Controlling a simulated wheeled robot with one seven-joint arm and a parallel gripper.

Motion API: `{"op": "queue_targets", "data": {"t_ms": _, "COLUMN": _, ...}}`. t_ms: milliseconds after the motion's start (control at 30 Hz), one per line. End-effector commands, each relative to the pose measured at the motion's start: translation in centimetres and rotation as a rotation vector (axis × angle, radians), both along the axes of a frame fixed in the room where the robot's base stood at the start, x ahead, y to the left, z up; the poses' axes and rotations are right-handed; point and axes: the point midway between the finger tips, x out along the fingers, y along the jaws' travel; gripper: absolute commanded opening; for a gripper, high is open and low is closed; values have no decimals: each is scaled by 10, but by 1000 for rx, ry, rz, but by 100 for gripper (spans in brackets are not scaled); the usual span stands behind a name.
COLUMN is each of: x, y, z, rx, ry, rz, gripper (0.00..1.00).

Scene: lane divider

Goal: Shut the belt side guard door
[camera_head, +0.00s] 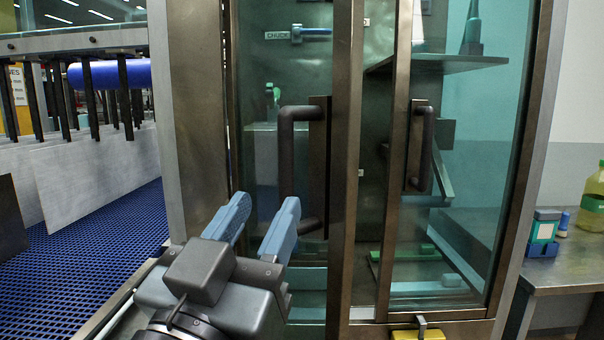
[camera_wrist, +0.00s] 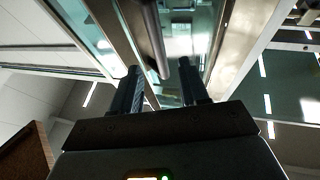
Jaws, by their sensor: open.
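The belt side guard has glass panels in brown metal frames. The left glass panel (camera_head: 262,90) carries a dark vertical D-shaped handle (camera_head: 286,160) near its right edge. A second, similar handle (camera_head: 426,150) is on the right panel (camera_head: 480,130). I cannot tell whether there is a gap between the two panels. My gripper (camera_head: 265,212), with blue fingers, is open and empty in front of the left panel, just below and left of its handle. In the wrist view, a dark handle bar (camera_wrist: 154,38) shows beyond and between the spread fingertips (camera_wrist: 160,80); I see no contact.
A blue mesh belt (camera_head: 95,240) with pale hanging panels (camera_head: 95,175) lies left of the metal post (camera_head: 195,120). A metal side table (camera_head: 565,272) at right holds a greenish bottle (camera_head: 592,205) and a small box (camera_head: 544,228). A yellow block (camera_head: 415,334) is at the bottom.

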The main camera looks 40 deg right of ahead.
Motion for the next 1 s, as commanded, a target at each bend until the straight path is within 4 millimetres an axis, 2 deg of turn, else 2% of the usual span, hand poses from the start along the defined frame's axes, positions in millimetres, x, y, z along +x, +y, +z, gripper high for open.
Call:
{"op": "queue_targets", "data": {"t_ms": 533, "x": 37, "y": -50, "z": 29, "rx": 2, "ry": -3, "rz": -7, "gripper": 44}}
{"op": "queue_targets", "data": {"t_ms": 933, "x": 43, "y": -57, "z": 31, "rx": 2, "ry": -3, "rz": -4, "gripper": 44}}
{"op": "queue_targets", "data": {"t_ms": 1000, "x": 43, "y": -57, "z": 31, "rx": 2, "ry": -3, "rz": -4, "gripper": 40}}
